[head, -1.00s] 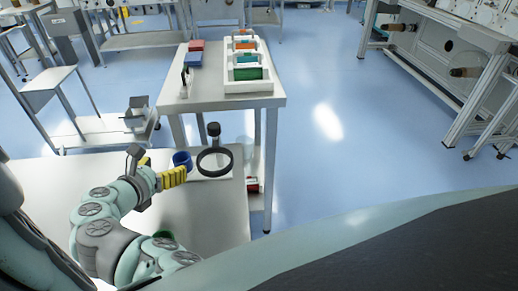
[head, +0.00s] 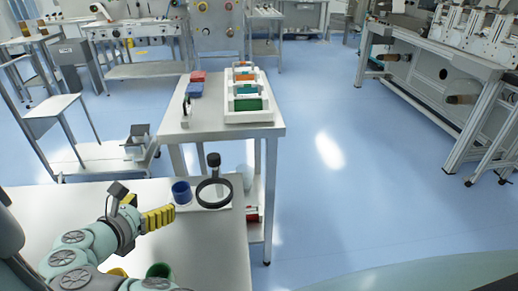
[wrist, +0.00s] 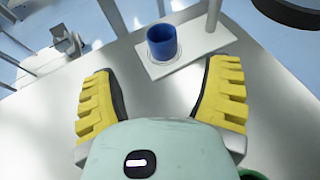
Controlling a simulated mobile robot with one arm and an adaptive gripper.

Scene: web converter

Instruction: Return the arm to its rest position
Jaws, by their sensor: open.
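My gripper (wrist: 162,100) has yellow ridged fingers spread apart, with nothing between them in the wrist view. In the head view my gripper (head: 157,218) is above the near table (head: 215,255), left of the blue cup and pointing right. The blue cup (head: 181,193) stands upright on a white base plate; in the wrist view this cup (wrist: 162,43) is beyond the fingers and apart from them. A black ring (head: 214,193) on a stand is beside the cup. My arm's pale green links show at the lower left.
A second table (head: 190,122) beyond carries a white tray (head: 262,116) with coloured rolls, plus red (head: 198,76) and blue (head: 195,90) blocks. A green cup (head: 160,270) is by my arm at the near table's front. Blue floor (head: 340,200) is open to the right.

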